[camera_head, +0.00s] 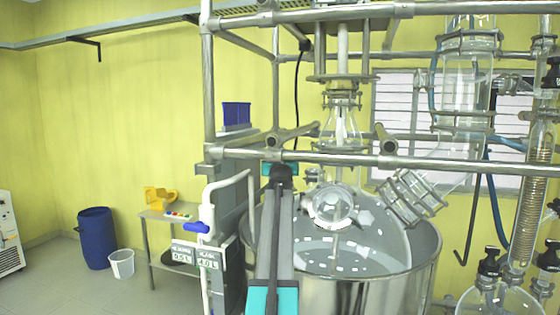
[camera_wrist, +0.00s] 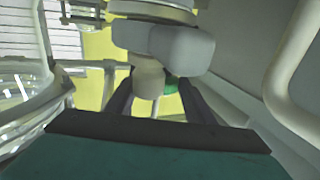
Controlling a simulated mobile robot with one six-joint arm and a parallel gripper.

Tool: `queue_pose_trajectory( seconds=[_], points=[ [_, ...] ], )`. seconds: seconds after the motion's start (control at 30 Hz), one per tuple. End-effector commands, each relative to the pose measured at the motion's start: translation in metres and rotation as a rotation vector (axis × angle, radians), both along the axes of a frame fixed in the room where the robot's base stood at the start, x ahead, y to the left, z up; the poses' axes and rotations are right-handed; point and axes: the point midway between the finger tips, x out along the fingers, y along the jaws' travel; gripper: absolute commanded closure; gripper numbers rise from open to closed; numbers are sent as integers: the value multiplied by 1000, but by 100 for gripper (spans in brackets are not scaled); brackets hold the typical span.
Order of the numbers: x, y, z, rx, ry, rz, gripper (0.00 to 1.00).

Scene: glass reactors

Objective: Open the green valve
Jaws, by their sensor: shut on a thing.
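In the wrist view, my gripper (camera_wrist: 155,92) has its two dark fingers on either side of a pale rounded valve body. A small part of the green valve (camera_wrist: 172,86) shows between the fingers, behind that pale part. My gripper is shut on the green valve, though the contact itself is mostly hidden. A large pale pipe fitting (camera_wrist: 165,45) stands just beyond and above the fingers. In the head view, my arm reaches up and away beside the steel vessel, and I cannot make out the green valve or the fingertips there.
A steel vessel (camera_head: 385,292) with glassware stands right of my arm. Metal rails (camera_head: 420,162) cross in front. A side table (camera_head: 160,213), blue barrel (camera_head: 96,238) and white bin (camera_head: 121,264) stand farther left; the floor there is clear.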

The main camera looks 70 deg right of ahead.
Motion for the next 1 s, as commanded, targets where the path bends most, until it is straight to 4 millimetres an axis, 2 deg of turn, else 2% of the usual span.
queue_pose_trajectory(
  seconds=[1.0],
  points=[
    [-3,-4,-3,-1,-4,135,79]
  ],
)
